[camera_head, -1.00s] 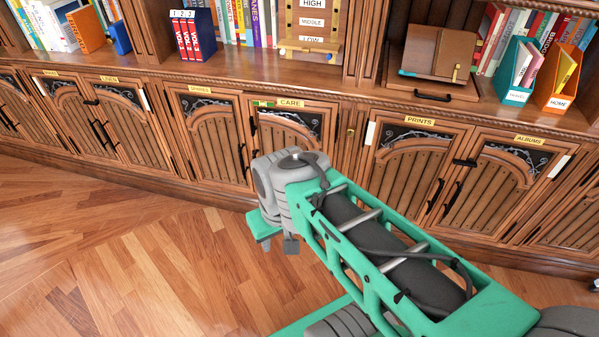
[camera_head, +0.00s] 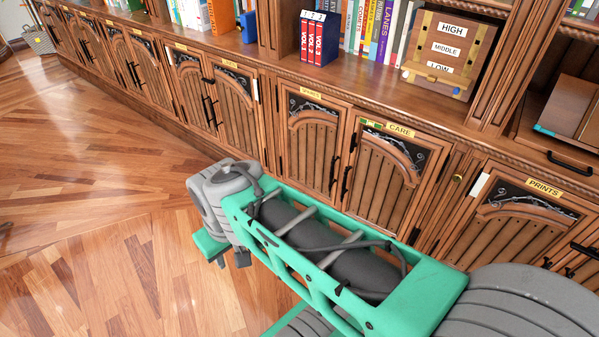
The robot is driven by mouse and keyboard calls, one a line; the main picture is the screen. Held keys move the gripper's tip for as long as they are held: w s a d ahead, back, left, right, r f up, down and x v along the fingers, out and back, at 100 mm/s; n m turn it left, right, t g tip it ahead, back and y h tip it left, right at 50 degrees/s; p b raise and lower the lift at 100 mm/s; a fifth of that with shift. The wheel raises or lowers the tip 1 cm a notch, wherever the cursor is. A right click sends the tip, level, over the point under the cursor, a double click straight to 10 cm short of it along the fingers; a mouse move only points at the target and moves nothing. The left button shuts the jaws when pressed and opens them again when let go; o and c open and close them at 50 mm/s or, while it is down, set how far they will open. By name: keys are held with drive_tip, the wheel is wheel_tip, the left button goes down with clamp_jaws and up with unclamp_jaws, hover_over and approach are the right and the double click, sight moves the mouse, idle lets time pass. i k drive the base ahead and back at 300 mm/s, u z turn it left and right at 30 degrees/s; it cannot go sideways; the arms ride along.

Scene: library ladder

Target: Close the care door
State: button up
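The care door (camera_head: 379,182) is a slatted wooden cabinet door with a dark scrollwork panel at its top, right of centre. A yellow CARE label (camera_head: 400,130) with a green patch beside it sits on the frame above. Its dark upright handle (camera_head: 346,182) is near the left edge, beside the handle of the SPARES door (camera_head: 308,150). The door looks near flush with the cabinet; I cannot tell whether it stands slightly ajar. My green and grey arm crosses the lower middle and hides the area below the door. My gripper is not visible.
The PRINTS door (camera_head: 520,235) is to the right, past a wooden post with a small brass knob (camera_head: 457,178). More cabinet doors run to the far left. Books and a HIGH/MIDDLE/LOW box (camera_head: 450,50) stand on the ledge above. The wooden floor (camera_head: 90,200) at left is clear.

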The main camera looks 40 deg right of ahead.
sight(387, 181)
drive_tip(key=u, duration=0.1)
drive_tip(key=i, duration=1.25)
drive_tip(key=z, duration=0.6)
